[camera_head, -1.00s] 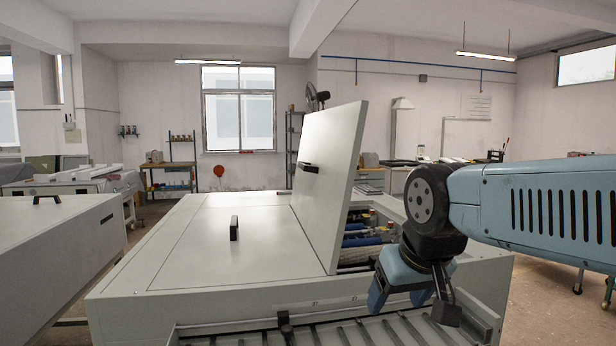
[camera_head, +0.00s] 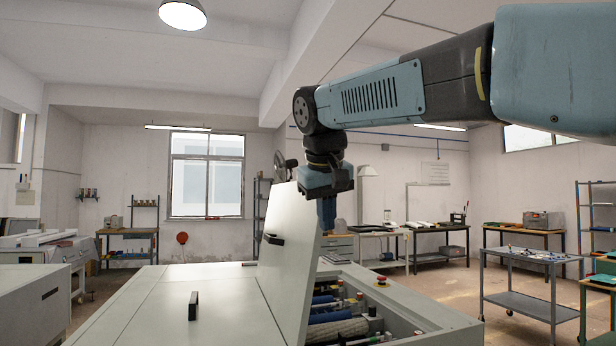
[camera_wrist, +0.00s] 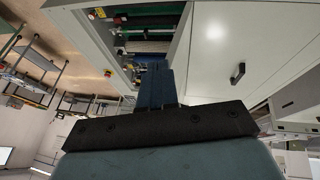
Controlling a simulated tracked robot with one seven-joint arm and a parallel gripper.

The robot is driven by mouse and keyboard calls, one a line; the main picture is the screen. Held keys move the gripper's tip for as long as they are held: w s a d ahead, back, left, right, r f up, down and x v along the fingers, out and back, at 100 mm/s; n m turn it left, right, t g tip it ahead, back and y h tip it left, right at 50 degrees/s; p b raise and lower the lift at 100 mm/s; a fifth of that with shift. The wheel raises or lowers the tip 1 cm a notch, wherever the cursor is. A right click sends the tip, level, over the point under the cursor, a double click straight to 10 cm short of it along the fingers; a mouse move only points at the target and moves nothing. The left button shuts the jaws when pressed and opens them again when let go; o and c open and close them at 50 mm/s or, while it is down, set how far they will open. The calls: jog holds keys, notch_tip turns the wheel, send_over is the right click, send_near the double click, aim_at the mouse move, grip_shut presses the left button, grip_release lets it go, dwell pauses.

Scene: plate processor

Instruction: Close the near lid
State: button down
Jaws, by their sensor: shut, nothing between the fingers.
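The raised lid (camera_head: 287,245) is a pale grey panel standing steeply tilted over the machine in the head view, with a black handle (camera_head: 273,239) on its left face. The bay to its right is open, showing blue and grey rollers (camera_head: 335,328). My gripper (camera_head: 327,226) points down, shut and empty, at the lid's upper right edge; I cannot tell whether it touches. In the wrist view its shut fingers (camera_wrist: 155,88) lie between the open bay and a pale panel (camera_wrist: 215,45) with a black handle. Which lid that panel belongs to is unclear.
A flat, closed lid (camera_head: 160,310) with an upright handle lies left of the raised lid. Another machine (camera_head: 30,300) stands at left and a metal cart (camera_head: 530,290) at right, with floor between cart and machine.

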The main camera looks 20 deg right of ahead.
jog(key=w+a+r+m+h, duration=0.1)
jog(key=w+a+r+h, duration=0.1)
jog(key=w+a+r, duration=0.5)
jog(key=w+r+m+h, duration=0.1)
jog(key=w+r, duration=0.3)
jog(key=r, duration=0.7)
jog(key=w+d+f, duration=0.3)
jog(key=d+f, duration=0.5)
jog(key=shift+w+f+g, duration=0.35)
jog(key=shift+g, duration=0.05)
